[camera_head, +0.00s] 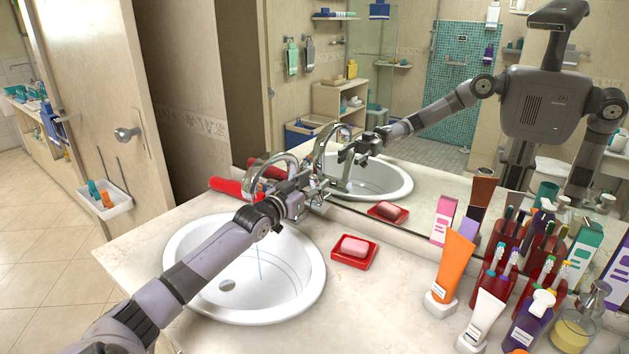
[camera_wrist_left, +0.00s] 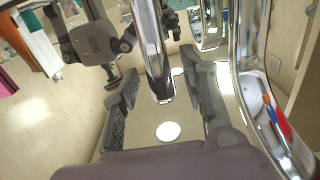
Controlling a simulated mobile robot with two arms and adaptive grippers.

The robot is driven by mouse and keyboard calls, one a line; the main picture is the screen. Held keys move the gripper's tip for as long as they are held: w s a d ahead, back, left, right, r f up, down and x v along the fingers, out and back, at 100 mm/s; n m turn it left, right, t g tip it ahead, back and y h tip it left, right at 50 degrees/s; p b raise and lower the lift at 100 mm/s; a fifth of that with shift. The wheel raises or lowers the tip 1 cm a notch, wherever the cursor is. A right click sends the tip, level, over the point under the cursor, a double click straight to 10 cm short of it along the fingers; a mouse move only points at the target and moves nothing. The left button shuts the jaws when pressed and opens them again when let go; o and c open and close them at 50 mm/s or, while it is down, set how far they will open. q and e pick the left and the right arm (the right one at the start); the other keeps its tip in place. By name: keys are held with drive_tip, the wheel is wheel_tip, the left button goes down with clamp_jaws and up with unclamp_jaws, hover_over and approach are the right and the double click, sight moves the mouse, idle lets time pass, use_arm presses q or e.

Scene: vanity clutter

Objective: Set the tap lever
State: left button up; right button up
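The chrome tap (camera_head: 247,178) stands behind the white basin (camera_head: 308,283), its curved spout over the bowl. My left gripper (camera_head: 300,193) is at the tap's right side and hides part of its body and lever. In the left wrist view its two fingers (camera_wrist_left: 163,103) are apart, with a shiny chrome bar (camera_wrist_left: 154,45) between them in the picture. I cannot tell whether this bar is the lever or whether a finger touches it. More chrome of the tap (camera_wrist_left: 252,95) curves along the right of that view. My right gripper is not in view.
A red soap dish (camera_head: 366,262) with pink soap (camera_head: 354,246) sits right of the basin. A red cylinder (camera_head: 232,187) lies behind the tap. Tubes, including an orange one (camera_head: 453,264), and bottles crowd the right. A large mirror (camera_head: 410,150) rises behind the counter.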

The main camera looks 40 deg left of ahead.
use_arm(q)
drive_tip(key=shift+w+a, duration=0.1)
drive_tip(key=shift+w, duration=0.4)
drive_tip(key=shift+c, duration=0.2)
clamp_jaws()
idle(0.5)
